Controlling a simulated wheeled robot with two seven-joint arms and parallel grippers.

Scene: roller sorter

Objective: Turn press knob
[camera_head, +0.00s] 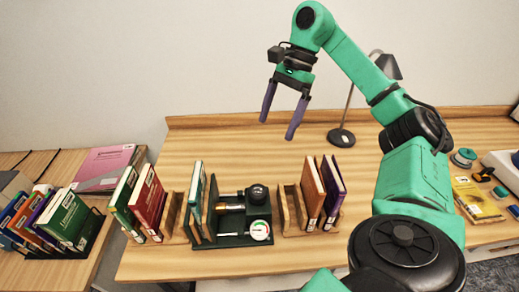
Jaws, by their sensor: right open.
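The press (234,238) is a dark green device in the middle of the wooden table, with a metallic roller and a white round dial (260,231) at its front right. A black round knob (258,194) sits on its upper right. A thin green book stands at the press's left side. My right gripper (279,130) is open and empty, raised above the back of the table. Its two purple fingers point down, apart from the press and behind the knob in the picture. My left gripper is not in view.
Wooden book holders flank the press, with red and green books (147,202) on the left and orange and purple books (322,193) on the right. A desk lamp (341,137) stands behind. The table is clear between the press and its back edge.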

